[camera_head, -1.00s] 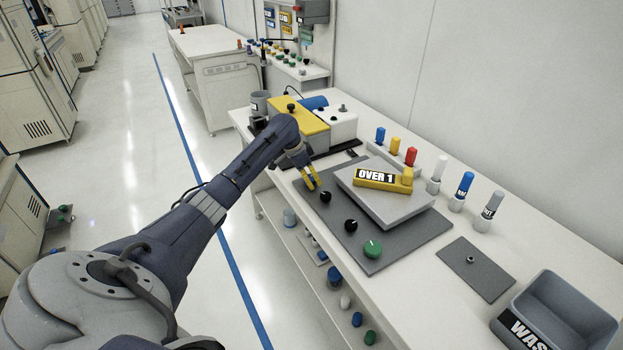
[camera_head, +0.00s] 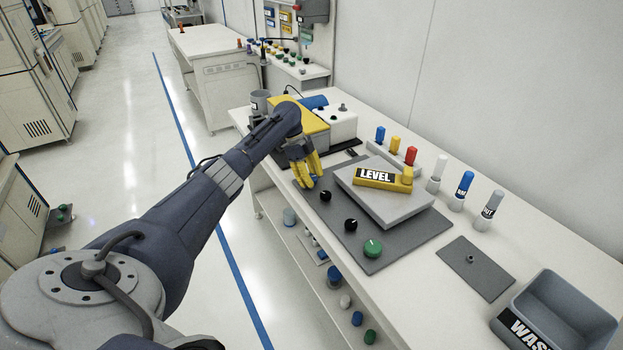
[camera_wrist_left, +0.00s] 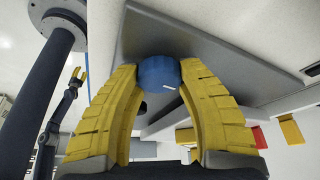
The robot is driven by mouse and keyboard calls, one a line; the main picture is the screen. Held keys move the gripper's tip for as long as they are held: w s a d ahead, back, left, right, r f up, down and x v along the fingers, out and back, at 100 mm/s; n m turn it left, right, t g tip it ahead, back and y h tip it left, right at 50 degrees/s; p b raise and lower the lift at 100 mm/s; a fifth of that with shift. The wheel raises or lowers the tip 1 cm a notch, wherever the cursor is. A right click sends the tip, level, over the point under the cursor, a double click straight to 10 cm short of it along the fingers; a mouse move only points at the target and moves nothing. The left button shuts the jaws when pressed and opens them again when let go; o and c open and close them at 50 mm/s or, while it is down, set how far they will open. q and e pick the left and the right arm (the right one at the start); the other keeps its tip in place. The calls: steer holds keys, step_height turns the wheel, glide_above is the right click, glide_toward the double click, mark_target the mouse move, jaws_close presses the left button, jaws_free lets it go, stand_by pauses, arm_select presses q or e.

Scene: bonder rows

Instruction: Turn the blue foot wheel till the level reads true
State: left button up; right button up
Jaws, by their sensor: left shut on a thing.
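The blue foot wheel (camera_wrist_left: 159,73) sits between the yellow fingers of my left gripper (camera_wrist_left: 160,80) in the left wrist view, with a white mark on its face. My left gripper (camera_head: 309,183) is shut on it at the far left corner of the dark plate (camera_head: 395,250). In the head view the fingers hide most of the wheel. The yellow level (camera_head: 388,184) lies on the pale grey block (camera_head: 395,212), and its label reads "LEVEL". My right gripper is not in the head view.
Black knobs (camera_head: 326,196) (camera_head: 351,224) and a green knob (camera_head: 373,248) stand along the plate's near edge. A grey waste bin (camera_head: 540,300) is at the right. A yellow and white machine (camera_head: 341,122) stands beyond my gripper.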

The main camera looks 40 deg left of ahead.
arm_select(q)
steer(key=shift+d+f+m, duration=0.1)
steer(key=shift+f+m, duration=0.05)
steer(key=shift+m, duration=0.55)
steer(key=o, duration=1.2)
steer(key=shift+r, duration=0.2)
steer(key=v, duration=1.1)
steer(key=shift+w+a+r, duration=0.2)
steer(key=shift+a+r, duration=0.1)
